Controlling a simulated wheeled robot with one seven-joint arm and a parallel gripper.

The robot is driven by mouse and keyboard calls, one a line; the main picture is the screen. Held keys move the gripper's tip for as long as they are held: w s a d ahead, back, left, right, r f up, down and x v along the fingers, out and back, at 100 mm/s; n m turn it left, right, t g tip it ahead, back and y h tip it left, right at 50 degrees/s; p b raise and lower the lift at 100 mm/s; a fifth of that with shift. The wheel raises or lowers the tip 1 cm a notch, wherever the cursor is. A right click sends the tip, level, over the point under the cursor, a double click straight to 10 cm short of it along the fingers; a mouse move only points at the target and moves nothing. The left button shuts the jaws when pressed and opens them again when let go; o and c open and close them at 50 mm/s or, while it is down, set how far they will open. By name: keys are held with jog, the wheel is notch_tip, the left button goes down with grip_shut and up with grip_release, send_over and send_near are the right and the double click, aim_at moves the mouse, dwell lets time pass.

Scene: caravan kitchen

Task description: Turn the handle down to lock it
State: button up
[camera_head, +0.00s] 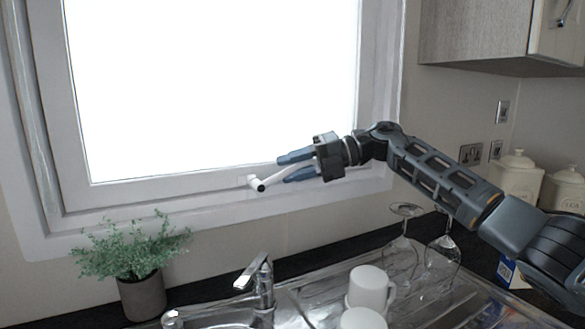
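The white window handle (273,179) is mounted on the lower frame of the window (215,90). Its lever reaches to the right from its rounded left end and tilts slightly up. My gripper (284,170) comes in from the right, with one blue-grey finger above the lever and one below. The fingers are apart, and the lever lies between them with visible space around it. The lever's right end is partly hidden at the gripper, and I cannot tell whether a finger touches it.
A potted plant (140,296) stands at the lower left. Below the window are a faucet (262,282), white mugs (370,288) and upturned glasses (399,255) by the sink. Canisters (517,184) stand at the right, under a wall cupboard (478,35). The space just below the handle is clear.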

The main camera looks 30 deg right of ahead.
jog(key=shift+o, duration=0.2)
jog(key=shift+b+v, duration=0.65)
jog(key=shift+v, duration=3.2)
jog(key=shift+c, duration=0.3)
